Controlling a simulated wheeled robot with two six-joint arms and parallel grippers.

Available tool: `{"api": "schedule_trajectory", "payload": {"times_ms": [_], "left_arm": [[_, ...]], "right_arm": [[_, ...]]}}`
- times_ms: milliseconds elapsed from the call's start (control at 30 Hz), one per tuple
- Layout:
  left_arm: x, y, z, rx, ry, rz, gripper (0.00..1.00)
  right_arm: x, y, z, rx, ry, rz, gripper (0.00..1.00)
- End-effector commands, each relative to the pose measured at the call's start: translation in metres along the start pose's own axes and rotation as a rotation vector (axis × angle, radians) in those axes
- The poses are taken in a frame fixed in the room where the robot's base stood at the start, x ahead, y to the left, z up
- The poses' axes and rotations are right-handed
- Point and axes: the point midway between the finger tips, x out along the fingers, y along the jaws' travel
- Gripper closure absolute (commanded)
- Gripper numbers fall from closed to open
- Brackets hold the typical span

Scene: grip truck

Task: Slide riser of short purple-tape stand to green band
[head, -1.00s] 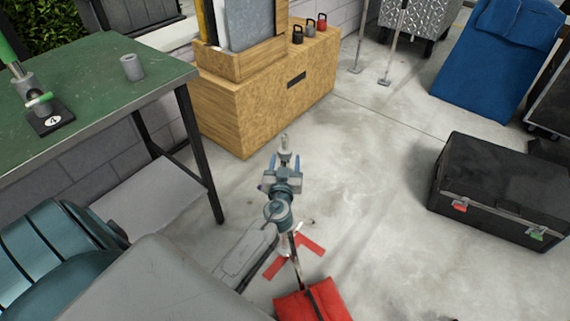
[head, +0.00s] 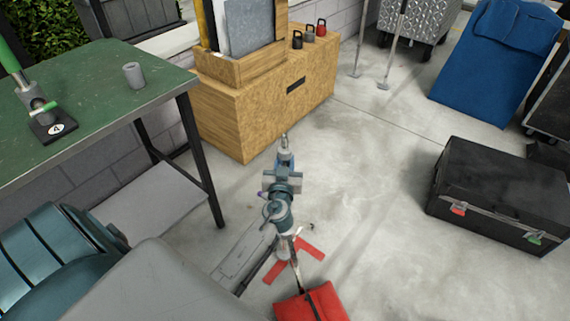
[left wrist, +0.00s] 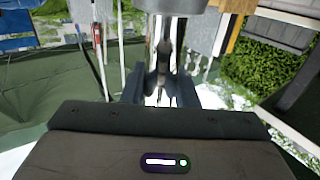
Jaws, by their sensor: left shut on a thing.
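My left gripper (head: 285,160) is near the middle of the head view, shut around the riser of the stand. The riser's grey tip (head: 284,142) shows just beyond the fingers. In the left wrist view the dark blue fingers (left wrist: 166,92) close on the upright riser (left wrist: 165,48). My gripper and wrist hide most of the stand in the head view. A small purple patch (head: 262,195) shows beside my wrist; I cannot tell whether it is the stand's tape. No green band shows on the riser. My right gripper is not in view.
A red sandbag (head: 312,304) lies below the stand, near red floor tape (head: 311,249). The green table (head: 80,110) at left bears a grey cylinder (head: 134,75) and a black base (head: 53,126) marked 4. A wooden box (head: 265,100) and black case (head: 500,190) flank clear floor.

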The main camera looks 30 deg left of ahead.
Motion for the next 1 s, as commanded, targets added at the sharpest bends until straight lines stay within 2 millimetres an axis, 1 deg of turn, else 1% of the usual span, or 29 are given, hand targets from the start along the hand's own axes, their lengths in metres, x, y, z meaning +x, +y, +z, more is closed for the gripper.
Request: {"api": "schedule_trajectory", "payload": {"times_ms": [33, 400, 767, 800, 867, 900, 933, 1000], "left_arm": [[0.001, 0.000, -0.009, -0.001, 0.007, 0.001, 1.00], [0.001, 0.000, -0.030, 0.000, 0.007, 0.000, 1.00], [0.001, 0.000, -0.032, -0.001, 0.007, 0.001, 1.00], [0.001, 0.000, -0.032, -0.001, 0.007, 0.001, 0.66], [0.001, 0.000, -0.032, -0.001, 0.006, 0.001, 0.54], [0.001, 0.000, -0.032, -0.001, 0.006, 0.001, 0.46], [0.001, 0.000, -0.031, -0.001, 0.005, 0.001, 0.42], [0.001, 0.000, -0.031, -0.001, 0.004, 0.000, 0.42]], "right_arm": [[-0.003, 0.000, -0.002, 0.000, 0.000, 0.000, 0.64], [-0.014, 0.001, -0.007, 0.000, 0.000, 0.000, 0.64], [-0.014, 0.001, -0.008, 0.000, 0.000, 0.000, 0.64], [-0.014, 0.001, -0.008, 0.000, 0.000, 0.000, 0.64], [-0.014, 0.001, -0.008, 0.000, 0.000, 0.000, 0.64], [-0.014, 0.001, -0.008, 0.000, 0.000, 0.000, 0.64], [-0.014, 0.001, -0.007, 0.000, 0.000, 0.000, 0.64], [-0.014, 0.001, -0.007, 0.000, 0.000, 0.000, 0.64]]}}
